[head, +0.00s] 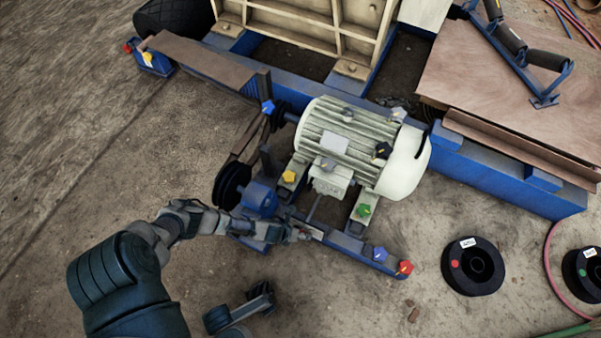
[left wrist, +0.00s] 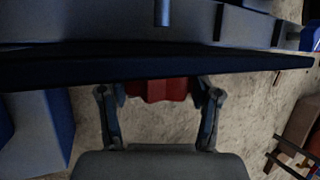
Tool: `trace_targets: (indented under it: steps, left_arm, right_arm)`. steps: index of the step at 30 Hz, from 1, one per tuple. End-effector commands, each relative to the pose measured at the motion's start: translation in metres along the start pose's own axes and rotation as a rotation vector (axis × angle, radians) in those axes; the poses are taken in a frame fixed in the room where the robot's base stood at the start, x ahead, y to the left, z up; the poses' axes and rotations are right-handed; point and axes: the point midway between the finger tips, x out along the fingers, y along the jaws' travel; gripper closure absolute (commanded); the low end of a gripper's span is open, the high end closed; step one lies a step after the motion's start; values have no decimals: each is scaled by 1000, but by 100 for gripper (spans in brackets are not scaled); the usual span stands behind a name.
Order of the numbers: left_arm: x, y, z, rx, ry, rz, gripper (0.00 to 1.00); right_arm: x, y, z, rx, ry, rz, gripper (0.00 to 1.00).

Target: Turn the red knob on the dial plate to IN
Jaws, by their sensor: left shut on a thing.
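My left gripper (head: 300,234) reaches in from the left to the blue base rail in front of the motor. In the left wrist view its two fingers (left wrist: 160,100) stand on either side of a red knob (left wrist: 160,88) and are shut on it. A dark blue edge crosses just above the knob and hides its upper part. In the head view the held knob is hidden by the gripper, and a small pale plate (head: 318,235) shows just right of the fingertips. I cannot read any markings or the knob's pointing.
The grey motor (head: 345,145) stands behind the rail. Yellow (head: 289,177), green (head: 363,210), blue (head: 380,254) and another red knob-like piece (head: 405,267) sit around it. A black pulley (head: 232,185) is close to my left wrist. Black rings (head: 473,265) lie on open ground at right.

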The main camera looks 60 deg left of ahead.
Motion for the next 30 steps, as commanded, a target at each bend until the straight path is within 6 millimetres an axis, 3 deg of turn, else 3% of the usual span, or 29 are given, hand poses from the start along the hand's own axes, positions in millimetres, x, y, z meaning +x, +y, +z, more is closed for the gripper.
trace_targets:
  steps: [1, 4, 17, 23, 30]
  left_arm:
    - [0, 2, 1, -1, -2, 5, 35]
    - [0, 2, 1, -1, -2, 4, 12]
    - [-6, 1, 1, 1, -1, 2, 12]
    - [-34, 2, 0, 2, 0, 1, 12]
    - [-83, 2, 0, 2, 1, 3, 12]
  right_arm:
    - [0, 0, 1, 0, -1, 0, 60]
    - [-1, 0, 1, 0, -2, 0, 60]
    - [-1, -2, -2, 0, -1, -10, 60]
    - [-1, -1, -2, 0, -1, -8, 60]
    - [-1, -1, -2, 0, -1, -7, 60]
